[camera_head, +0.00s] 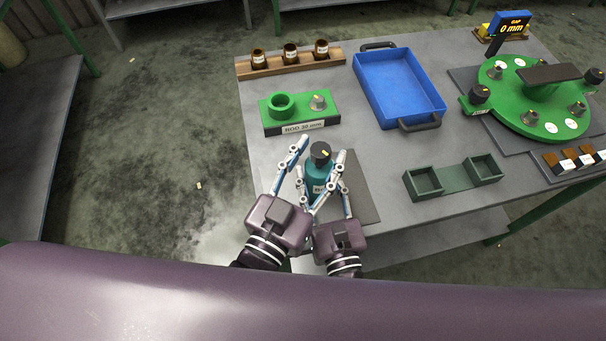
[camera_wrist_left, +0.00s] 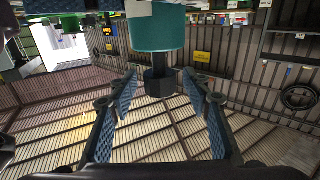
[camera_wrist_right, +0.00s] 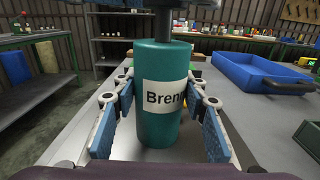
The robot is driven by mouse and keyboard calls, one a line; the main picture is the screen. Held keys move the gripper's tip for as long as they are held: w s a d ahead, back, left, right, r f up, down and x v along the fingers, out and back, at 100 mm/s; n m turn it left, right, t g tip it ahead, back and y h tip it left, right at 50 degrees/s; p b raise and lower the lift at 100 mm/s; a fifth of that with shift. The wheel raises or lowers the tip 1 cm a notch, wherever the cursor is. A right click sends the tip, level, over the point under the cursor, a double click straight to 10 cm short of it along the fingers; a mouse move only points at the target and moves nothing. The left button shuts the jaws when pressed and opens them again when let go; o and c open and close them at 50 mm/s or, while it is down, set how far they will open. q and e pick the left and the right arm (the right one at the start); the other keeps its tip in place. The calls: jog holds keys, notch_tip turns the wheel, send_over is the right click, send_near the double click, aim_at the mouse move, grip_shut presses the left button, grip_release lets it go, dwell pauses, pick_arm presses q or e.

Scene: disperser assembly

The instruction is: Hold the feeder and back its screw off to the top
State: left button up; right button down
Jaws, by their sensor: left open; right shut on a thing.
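The feeder is an upright teal cylinder (camera_head: 319,178) with a black knob (camera_head: 320,150) on top that bears a yellow mark. In the right wrist view its body (camera_wrist_right: 158,112) shows a white label beginning "Bren", and a black shaft rises above it. My right gripper (camera_head: 320,186) is shut on the body, one finger on each side. My left gripper (camera_head: 322,149) is open at knob height, its fingers apart on either side of the knob. The left wrist view is upside down and shows the knob (camera_wrist_left: 159,84) between the blue finger pads, with visible gaps.
A grey mat (camera_head: 362,202) lies under the feeder. Behind stand a green rod gauge block (camera_head: 287,124) and a wooden rack (camera_head: 270,69) of brown bottles. A blue tray (camera_head: 398,82), a dark green two-pocket holder (camera_head: 455,178) and a green round fixture (camera_head: 510,112) stand to the right.

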pick_arm(q)
jog(key=v, duration=1.1)
jog(key=shift+s, duration=0.15)
pick_arm(e)
jog(key=shift+d, duration=0.1)
jog(key=c, duration=1.1)
grip_release()
